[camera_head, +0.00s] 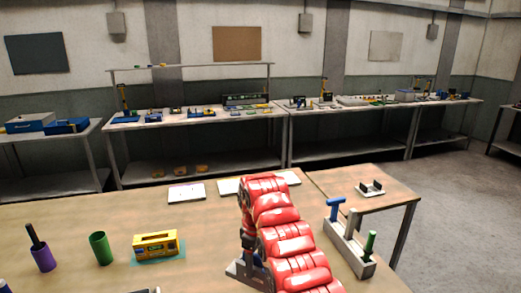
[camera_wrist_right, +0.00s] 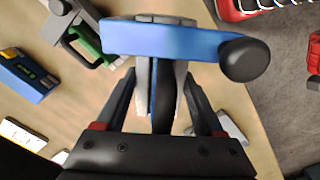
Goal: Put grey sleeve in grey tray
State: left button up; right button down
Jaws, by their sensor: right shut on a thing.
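My right arm reaches over the table, and its gripper (camera_wrist_right: 163,90) is shut on a piece with a blue bar (camera_wrist_right: 180,40) and a dark round end. The bar lies across the fingertips in the right wrist view. In the head view the red arm mostly hides this gripper. A long grey tray-like holder (camera_head: 362,266) stands right of the arm, with a blue T-shaped handle (camera_head: 335,204) and a green handle (camera_head: 370,244) upright in it. I cannot pick out the grey sleeve for certain. My left gripper is not in view.
A purple sleeve (camera_head: 44,259), a green sleeve (camera_head: 101,249) and a yellow box (camera_head: 156,244) stand at the left. A white tile (camera_head: 187,193) lies farther back. A side table at the right holds a small grey-and-black piece (camera_head: 370,188). The table's left middle is clear.

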jog(key=d, duration=0.1)
jog(key=d+r+m, duration=0.1)
jog(key=w+d+m, duration=0.1)
jog(key=shift+d+r, duration=0.25)
jog(key=shift+d, duration=0.25)
jog(key=shift+d+r+m, duration=0.1)
jog(key=shift+m, duration=0.2)
jog(key=s+d+f+m+b, duration=0.1)
jog(key=d+m+b, duration=0.3)
jog(key=d+m, duration=0.5)
jog(key=s+d, duration=0.1)
jog(key=d, duration=0.4)
jog(key=shift+f+m, duration=0.3)
jog(key=shift+m, duration=0.1)
